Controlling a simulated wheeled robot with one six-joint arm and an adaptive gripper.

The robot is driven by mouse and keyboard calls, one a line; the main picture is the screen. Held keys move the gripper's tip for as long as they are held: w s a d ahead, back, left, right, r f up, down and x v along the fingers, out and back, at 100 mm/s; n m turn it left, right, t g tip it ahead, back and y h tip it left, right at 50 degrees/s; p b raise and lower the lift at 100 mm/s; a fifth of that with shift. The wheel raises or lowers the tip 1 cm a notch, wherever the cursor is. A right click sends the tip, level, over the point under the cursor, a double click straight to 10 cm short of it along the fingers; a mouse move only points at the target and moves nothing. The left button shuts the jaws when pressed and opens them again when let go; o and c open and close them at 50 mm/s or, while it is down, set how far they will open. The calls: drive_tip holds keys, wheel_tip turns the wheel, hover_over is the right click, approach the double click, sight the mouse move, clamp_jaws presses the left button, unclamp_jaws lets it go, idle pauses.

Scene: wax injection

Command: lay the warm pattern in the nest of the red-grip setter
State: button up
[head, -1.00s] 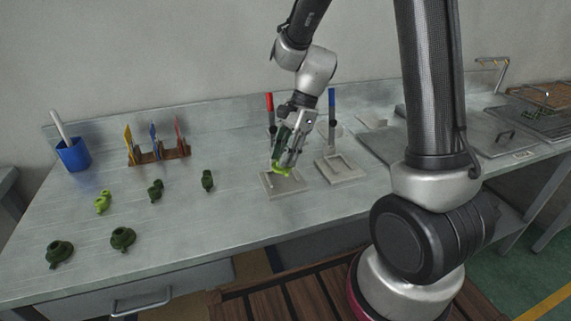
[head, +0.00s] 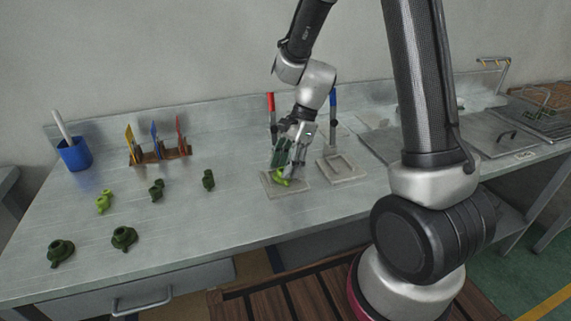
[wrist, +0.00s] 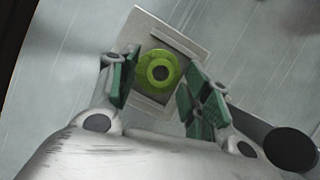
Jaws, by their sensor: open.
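A bright yellow-green pattern (wrist: 157,72) lies on the pale plate of the red-grip setter (wrist: 184,40), seen from above between my finger pads in the wrist view. In the head view the pattern (head: 282,177) shows just below my gripper, on the setter plate (head: 300,187). The red grip (head: 271,102) stands upright behind. My gripper (wrist: 160,92) is open, with its green pads on either side of the pattern and gaps beside it. My gripper (head: 284,165) partly hides the pattern and plate in the head view. I cannot tell whether the pattern is fully seated.
The blue-grip setter (head: 342,169) stands just to the right. Several green patterns, one of them bright (head: 104,201), lie on the left bench. A rack with coloured tools (head: 158,154) and a blue cup (head: 74,154) stand behind them. The front middle bench is clear.

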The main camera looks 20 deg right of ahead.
drive_tip(key=v, duration=1.1)
drive_tip(key=s+d+r+n+t+h, duration=0.2)
drive_tip(key=s+d+r+n, duration=0.3)
drive_tip(key=s, duration=0.5)
drive_tip(key=s+d+r+n+t+h, duration=0.2)
drive_tip(key=s+d+r+n, duration=0.4)
drive_tip(key=s+n, duration=0.4)
drive_tip(key=shift+t, duration=0.7)
